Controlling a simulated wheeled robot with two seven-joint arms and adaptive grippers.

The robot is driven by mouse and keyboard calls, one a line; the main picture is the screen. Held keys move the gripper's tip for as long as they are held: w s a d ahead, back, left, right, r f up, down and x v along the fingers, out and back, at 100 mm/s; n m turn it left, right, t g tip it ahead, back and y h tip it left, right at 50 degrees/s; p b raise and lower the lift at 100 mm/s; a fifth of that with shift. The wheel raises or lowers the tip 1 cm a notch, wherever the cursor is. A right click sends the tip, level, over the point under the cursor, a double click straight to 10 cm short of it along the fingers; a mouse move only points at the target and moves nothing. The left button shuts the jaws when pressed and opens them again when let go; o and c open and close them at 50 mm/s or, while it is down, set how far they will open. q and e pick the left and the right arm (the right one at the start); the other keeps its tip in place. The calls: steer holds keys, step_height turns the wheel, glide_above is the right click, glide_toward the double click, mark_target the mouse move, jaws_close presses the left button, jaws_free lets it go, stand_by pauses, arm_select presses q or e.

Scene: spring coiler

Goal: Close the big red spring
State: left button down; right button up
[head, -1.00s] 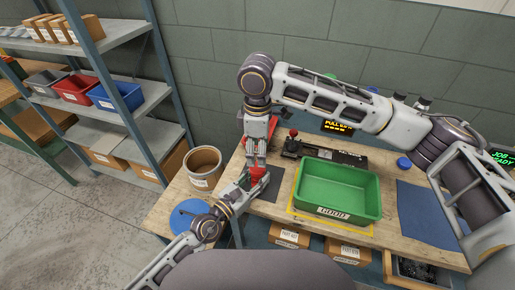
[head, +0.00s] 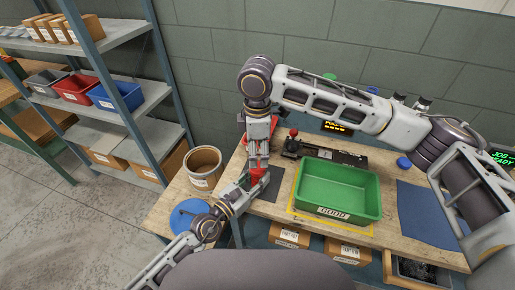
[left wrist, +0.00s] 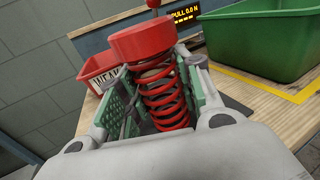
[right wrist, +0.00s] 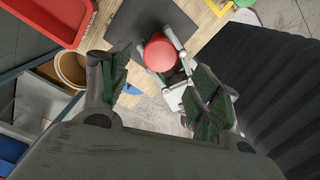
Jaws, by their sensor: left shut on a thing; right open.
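The big red spring (left wrist: 165,98) has open red coils around a pale core and a wide red cap (left wrist: 142,40) on one end. My left gripper (head: 250,184) is shut on the spring, with a finger pad on each side of the coils in the left wrist view. In the head view only a bit of red shows between the two hands. My right gripper (head: 258,160) comes from above and is open. In the right wrist view its fingers (right wrist: 155,95) are spread apart, and the red cap (right wrist: 160,52) lies beyond them, towards the right finger.
A green bin marked GOOD (head: 335,190) stands right of the hands. A lever press with a red knob (head: 293,133) is behind it. A dark mat (head: 284,186) lies beside the hands. A cardboard bin (head: 203,165) and a blue lid (head: 188,213) are at left.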

mark_target(258, 167)
steer(key=shift+f, duration=3.7)
steer(key=shift+c, duration=0.4)
steer(key=c, duration=1)
steer(key=o, duration=1.2)
